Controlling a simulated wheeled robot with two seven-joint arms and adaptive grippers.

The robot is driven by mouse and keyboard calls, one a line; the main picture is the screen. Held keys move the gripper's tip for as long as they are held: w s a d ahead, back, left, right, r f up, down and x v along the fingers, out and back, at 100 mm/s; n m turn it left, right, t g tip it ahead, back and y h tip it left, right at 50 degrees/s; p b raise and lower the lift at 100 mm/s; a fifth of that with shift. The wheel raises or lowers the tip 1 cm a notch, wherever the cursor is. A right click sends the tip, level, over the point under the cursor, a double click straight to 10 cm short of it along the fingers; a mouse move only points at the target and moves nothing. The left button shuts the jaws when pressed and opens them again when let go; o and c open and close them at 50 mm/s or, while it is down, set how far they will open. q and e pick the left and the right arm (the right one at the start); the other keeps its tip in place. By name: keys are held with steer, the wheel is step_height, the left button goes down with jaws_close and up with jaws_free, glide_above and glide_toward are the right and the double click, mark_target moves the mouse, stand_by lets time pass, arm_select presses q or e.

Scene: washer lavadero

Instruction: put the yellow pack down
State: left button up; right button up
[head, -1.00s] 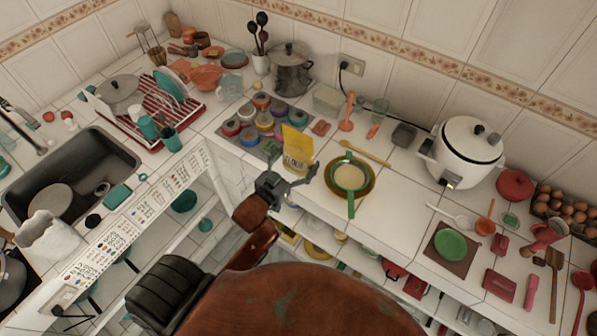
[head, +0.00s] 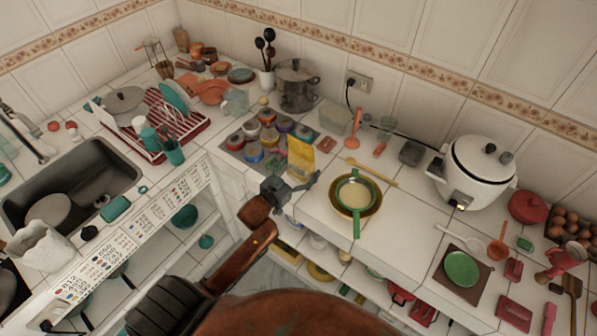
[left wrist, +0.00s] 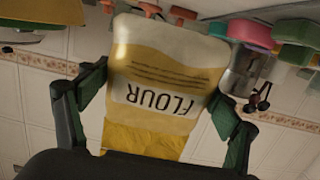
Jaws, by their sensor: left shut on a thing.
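The yellow flour pack (head: 300,158) stands roughly upright in the head view, at the counter's front edge between the cans and the green-handled pan. My left gripper (head: 292,186) is shut on its lower part from the front. In the left wrist view the pack (left wrist: 165,85) appears upside down, with "FLOUR" on its label, and a gripper finger lies along each side. The pack's base is hidden behind the gripper, so I cannot tell whether it touches the counter. My right gripper is not in view.
Several cans (head: 252,155) on a dark tray stand left of the pack. A green-handled pan (head: 356,194) lies close on its right, and a wooden spoon (head: 371,172) behind that. The white counter (head: 402,222) is clear right of the pan.

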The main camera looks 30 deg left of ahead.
mark_target(301, 172)
arm_select(q)
steer(key=shift+w+a+f, duration=0.35)
steer(key=shift+w+f, duration=0.2)
steer(key=shift+f, duration=0.1)
steer(key=shift+w+a+f, duration=0.1)
steer(key=shift+w+f, duration=0.05)
steer(key=shift+f, duration=1.5)
steer(key=o, duration=2)
steer(key=shift+f, duration=0.25)
